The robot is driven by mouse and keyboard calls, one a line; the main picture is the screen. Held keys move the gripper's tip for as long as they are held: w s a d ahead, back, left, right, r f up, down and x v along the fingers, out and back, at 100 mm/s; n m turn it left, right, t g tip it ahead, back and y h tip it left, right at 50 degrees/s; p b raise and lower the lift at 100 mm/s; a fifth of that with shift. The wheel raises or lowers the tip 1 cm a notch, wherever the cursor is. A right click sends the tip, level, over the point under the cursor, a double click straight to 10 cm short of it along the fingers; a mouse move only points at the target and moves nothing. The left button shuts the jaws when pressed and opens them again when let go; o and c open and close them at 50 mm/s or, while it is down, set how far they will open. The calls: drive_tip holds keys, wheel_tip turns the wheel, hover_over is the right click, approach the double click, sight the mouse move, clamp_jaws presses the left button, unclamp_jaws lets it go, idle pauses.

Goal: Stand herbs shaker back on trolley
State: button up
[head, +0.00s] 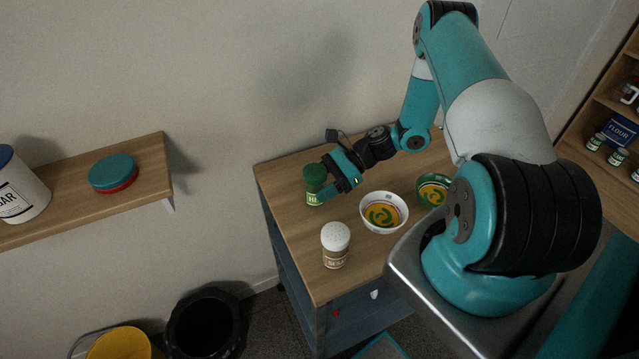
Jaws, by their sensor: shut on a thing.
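The herbs shaker (314,184) has a dark green cap and a green label whose text is partly hidden. It appears upright at the back left of the wooden trolley top (295,240). My gripper (326,182) reaches in from the right and is shut on the shaker, its fingers covering part of the shaker's right side. Whether the shaker's base touches the trolley top or hangs just above it, I cannot tell.
A white-capped sesame shaker (335,246) stands at the trolley's front left. A patterned bowl (384,212) stands mid-trolley, with a green patterned dish (433,190) to its right. A wall shelf (140,180), a black bin (209,325) and a yellow bucket (122,343) are at left.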

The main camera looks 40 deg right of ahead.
drive_tip(key=shift+f, duration=0.2)
drive_tip(key=o, duration=1)
drive_tip(key=shift+r, duration=0.1)
drive_tip(key=shift+c, duration=0.2)
drive_tip(key=shift+r, duration=0.1)
